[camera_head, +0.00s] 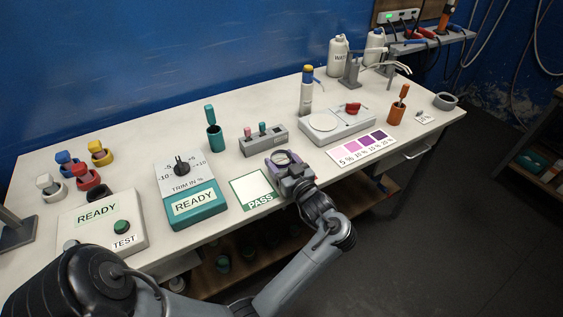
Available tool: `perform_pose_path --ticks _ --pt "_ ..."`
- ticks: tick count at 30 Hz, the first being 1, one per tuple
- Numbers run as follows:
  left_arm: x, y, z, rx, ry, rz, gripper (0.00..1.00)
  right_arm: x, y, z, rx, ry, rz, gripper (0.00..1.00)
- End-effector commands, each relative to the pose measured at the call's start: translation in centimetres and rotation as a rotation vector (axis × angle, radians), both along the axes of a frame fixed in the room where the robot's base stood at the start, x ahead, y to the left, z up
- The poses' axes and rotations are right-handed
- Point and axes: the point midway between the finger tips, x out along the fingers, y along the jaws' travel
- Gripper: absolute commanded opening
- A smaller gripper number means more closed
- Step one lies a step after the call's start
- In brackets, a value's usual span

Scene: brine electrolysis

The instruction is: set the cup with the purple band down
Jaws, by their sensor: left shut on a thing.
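The cup with the purple band (281,157) is in the jaws of my left gripper (284,163), near the front edge of the white table. My left gripper is shut on it, and its arm comes up from the bottom of the view. The cup's rim shows, but the gripper hides much of its side. I cannot tell whether its base touches the table. The green-edged PASS card (252,187) lies just left of the gripper. My right gripper is not in view.
The teal trim box (191,196) is left of the card. Bare tabletop (240,105) lies farther back.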

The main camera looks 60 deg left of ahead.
Motion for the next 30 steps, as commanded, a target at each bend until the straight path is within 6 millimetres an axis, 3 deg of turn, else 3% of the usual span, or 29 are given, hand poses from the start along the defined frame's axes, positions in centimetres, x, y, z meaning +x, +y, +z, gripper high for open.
perform_pose_path --ticks 6,7,12,30 --pt "0.03 0.00 -0.32 0.001 0.000 -0.001 0.28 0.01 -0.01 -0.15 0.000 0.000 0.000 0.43" --pt "0.02 0.00 -0.38 0.000 0.000 -0.001 0.67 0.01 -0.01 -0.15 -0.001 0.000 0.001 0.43" --pt "0.01 0.00 -0.32 0.000 0.000 0.000 0.91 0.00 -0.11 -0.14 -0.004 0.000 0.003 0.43" --pt "-0.01 -0.86 0.16 -0.001 0.000 -0.001 0.91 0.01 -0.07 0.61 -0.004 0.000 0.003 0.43"
